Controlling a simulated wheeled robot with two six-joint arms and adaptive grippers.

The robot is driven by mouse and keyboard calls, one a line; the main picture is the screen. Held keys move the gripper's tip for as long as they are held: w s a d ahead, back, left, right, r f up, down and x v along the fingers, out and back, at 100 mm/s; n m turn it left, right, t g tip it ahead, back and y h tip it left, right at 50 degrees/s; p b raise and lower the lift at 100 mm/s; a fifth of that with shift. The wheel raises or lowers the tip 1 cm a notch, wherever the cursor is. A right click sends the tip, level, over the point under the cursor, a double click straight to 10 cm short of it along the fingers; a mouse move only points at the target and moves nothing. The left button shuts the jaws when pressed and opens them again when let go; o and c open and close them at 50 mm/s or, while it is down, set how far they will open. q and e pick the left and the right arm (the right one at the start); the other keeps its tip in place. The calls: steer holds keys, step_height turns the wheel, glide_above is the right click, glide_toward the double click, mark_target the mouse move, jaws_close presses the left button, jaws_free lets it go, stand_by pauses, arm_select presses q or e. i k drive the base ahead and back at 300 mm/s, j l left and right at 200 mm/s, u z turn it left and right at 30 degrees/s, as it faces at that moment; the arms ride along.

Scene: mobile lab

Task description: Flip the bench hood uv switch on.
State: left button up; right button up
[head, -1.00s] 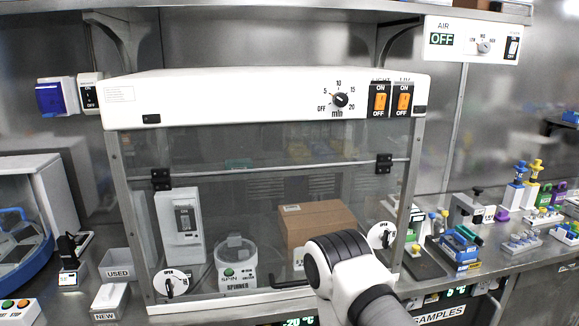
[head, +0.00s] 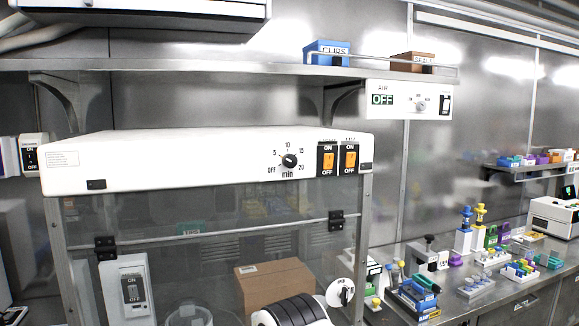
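The bench hood (head: 200,160) is a white-topped box with a clear front, filling the left and middle of the head view. On its front panel, at the right end, are two orange rocker switches on black plates, each marked ON above and OFF below. The right-hand one (head: 350,159) appears to be the UV switch, though its top label is too small to read surely. The left-hand one (head: 328,160) appears to be the light switch. I cannot tell which way either rocker is tipped.
A timer knob (head: 289,161) sits left of the switches. Above right, an air panel (head: 409,100) reads OFF, under a shelf holding a blue bin (head: 328,53) and a brown bin (head: 412,62). A cardboard box (head: 274,287) stands inside the hood. Coloured labware crowds the right bench.

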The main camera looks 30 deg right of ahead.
mark_target(350, 157)
steer(key=z, duration=1.4)
